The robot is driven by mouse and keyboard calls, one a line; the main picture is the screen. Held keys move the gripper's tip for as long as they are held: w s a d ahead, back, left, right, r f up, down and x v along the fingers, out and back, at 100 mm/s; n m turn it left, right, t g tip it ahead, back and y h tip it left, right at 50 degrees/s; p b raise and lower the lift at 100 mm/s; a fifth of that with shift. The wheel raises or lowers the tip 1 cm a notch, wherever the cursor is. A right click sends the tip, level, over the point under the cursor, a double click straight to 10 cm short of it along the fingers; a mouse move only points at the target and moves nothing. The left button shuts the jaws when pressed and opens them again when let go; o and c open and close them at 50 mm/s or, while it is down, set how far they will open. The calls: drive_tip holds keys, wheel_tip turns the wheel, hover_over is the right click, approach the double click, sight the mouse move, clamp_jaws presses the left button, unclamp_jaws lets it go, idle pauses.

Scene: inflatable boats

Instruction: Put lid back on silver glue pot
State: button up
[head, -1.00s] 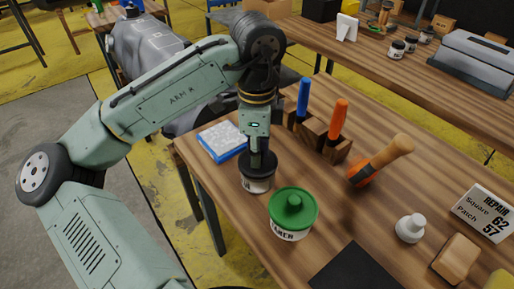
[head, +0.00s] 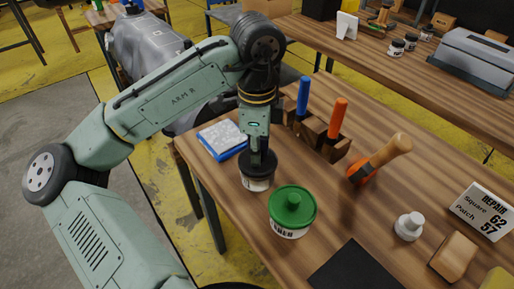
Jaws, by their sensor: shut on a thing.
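My gripper (head: 257,158) points down at the left front part of the workbench. It is shut on the black lid (head: 258,170), at its knob; the fingers hide most of the knob. The lid is level, directly over a pale, silvery pot (head: 257,184) that stands upright on the bench. I cannot tell whether the lid rests fully on the rim or sits slightly above it.
A pot with a green lid (head: 293,208) stands close by at the front right. A blue-edged sponge or pad (head: 222,140) lies behind left. Blue- and orange-handled tools (head: 338,118) stand in wooden blocks behind. A wooden-handled tool (head: 385,155), white bottle (head: 409,226) and black mat (head: 355,268) are right.

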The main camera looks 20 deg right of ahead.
drive_tip(key=o, duration=1)
drive_tip(key=shift+o, duration=0.2)
drive_tip(key=o, duration=0.4)
drive_tip(key=shift+r+p, duration=2.85)
drive_tip(key=shift+r, duration=0.7)
